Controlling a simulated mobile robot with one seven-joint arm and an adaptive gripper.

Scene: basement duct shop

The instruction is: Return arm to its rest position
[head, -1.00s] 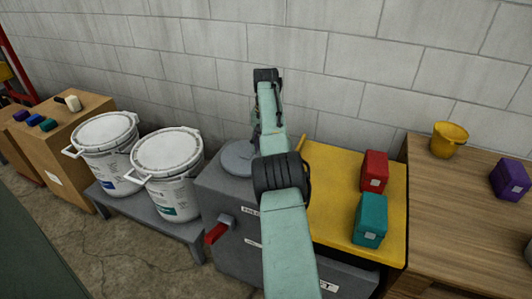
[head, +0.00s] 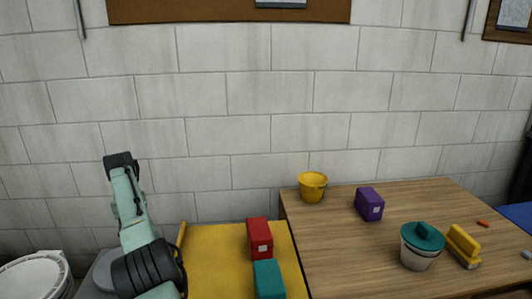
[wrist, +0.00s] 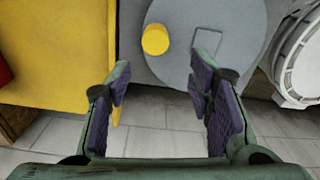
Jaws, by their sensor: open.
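My arm (head: 132,215) is raised in the head view, at the lower left in front of the block wall. Its outer end hides most of my gripper there. In the wrist view my gripper (wrist: 160,92) is open, with its two dark-padded fingers wide apart and nothing between them. Beyond the fingers are a yellow surface (wrist: 60,50), a grey round piece (wrist: 215,25) with a yellow knob (wrist: 155,39), and light floor tiles or blocks.
On the yellow top (head: 215,255) stand a red box (head: 260,238) and a teal box (head: 268,280). The wooden table (head: 340,245) holds a yellow bucket (head: 312,187), a purple box (head: 369,204), a teal-lidded white pot (head: 421,247) and a yellow brush (head: 463,245). A white drum (head: 35,275) is at lower left.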

